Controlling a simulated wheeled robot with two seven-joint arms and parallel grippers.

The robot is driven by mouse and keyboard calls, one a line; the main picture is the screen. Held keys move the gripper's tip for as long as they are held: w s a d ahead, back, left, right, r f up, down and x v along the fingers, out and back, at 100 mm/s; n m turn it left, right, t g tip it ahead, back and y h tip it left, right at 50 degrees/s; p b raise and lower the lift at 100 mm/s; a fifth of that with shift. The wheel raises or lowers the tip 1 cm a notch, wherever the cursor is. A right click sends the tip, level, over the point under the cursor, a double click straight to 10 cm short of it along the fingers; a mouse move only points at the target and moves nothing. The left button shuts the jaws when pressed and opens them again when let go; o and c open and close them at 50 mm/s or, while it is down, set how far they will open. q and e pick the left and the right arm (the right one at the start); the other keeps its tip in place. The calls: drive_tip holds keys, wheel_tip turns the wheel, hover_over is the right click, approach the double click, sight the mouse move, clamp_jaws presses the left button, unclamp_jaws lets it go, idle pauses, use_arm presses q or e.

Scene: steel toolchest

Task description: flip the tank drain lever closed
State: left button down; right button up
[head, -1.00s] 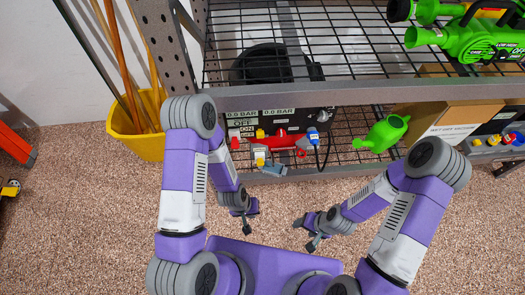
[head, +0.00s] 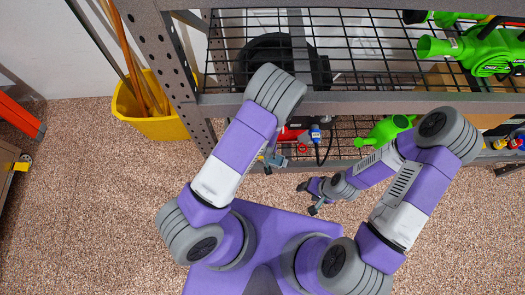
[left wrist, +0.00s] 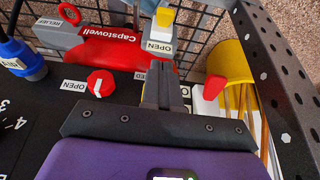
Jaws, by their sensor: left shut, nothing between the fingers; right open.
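In the left wrist view a yellow lever (left wrist: 164,17) on a white base stands beside an OPEN label, with a partly hidden label ending in "ED" below it. A red lever (left wrist: 214,87) on a white block stands right of the fingers, with another OPEN label close by. I cannot read which lever is the tank drain. My left gripper (left wrist: 161,72) is shut and empty, its tips over the panel between the two levers; whether they touch anything is unclear. My right gripper (head: 307,198) is open and empty above the carpet, before the shelf.
A red Capstowell tank (left wrist: 108,50), a red knob (left wrist: 100,83) and a blue plug (left wrist: 20,60) crowd the panel. The steel shelf's front beam (head: 350,104) overhangs it.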

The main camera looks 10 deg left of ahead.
use_arm(q)
drive_tip(key=b+x, duration=0.3)
drive_tip(key=x, duration=0.7)
drive_tip(key=shift+f, duration=0.1)
drive_tip(key=shift+s+d+f+b, duration=0.1)
drive_tip(key=shift+s+f+b, duration=0.2)
drive_tip(key=shift+f, duration=0.2)
drive_tip(key=shift+s+d+f+b, duration=0.1)
drive_tip(key=shift+s+f+b, duration=0.2)
drive_tip(key=shift+f, duration=0.25)
drive_tip(key=shift+s+f, duration=0.25)
drive_tip(key=shift+f, duration=0.35)
drive_tip(key=shift+s+d+f+b, duration=0.1)
drive_tip(key=shift+s+f+b, duration=0.2)
drive_tip(key=shift+b, duration=0.15)
drive_tip(key=f+b, duration=0.1)
drive_tip(key=s+f, duration=0.1)
drive_tip(key=s+f+b, duration=0.1)
drive_tip(key=shift+d+f+b, duration=0.3)
drive_tip(key=shift+b, duration=0.05)
drive_tip(key=shift+r, duration=0.1)
drive_tip(key=shift+r+p, duration=0.6)
drive_tip(key=shift+r, duration=0.1)
